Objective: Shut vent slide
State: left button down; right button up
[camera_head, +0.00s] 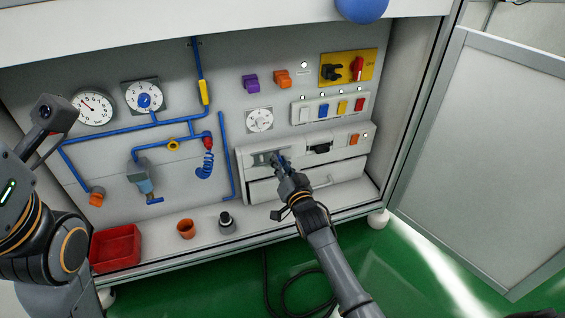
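A grey box-like unit sits low on the right half of the back panel. On its upper front, at the left, is a small recessed slot plate (262,158), which looks like the vent slide. How far it is open cannot be told, as my gripper covers part of it. My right gripper (277,160) is at the right end of this plate, in front of it or touching it. Its fingers are small and dark, and their opening is unclear. My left arm shows at the left edge; its gripper cannot be made out.
A black latch (319,149) and an orange switch (354,139) are on the same unit, with a drawer handle (322,184) below. A red bin (115,248), an orange pot (186,229) and a dark-topped cup (227,223) stand on the ledge. An open cabinet door (480,160) is at right.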

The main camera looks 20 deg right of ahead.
jog(key=o, duration=0.4)
jog(key=shift+a, duration=0.3)
jog(key=shift+d, duration=0.1)
jog(key=s, duration=1.2)
jog(key=shift+d, duration=0.4)
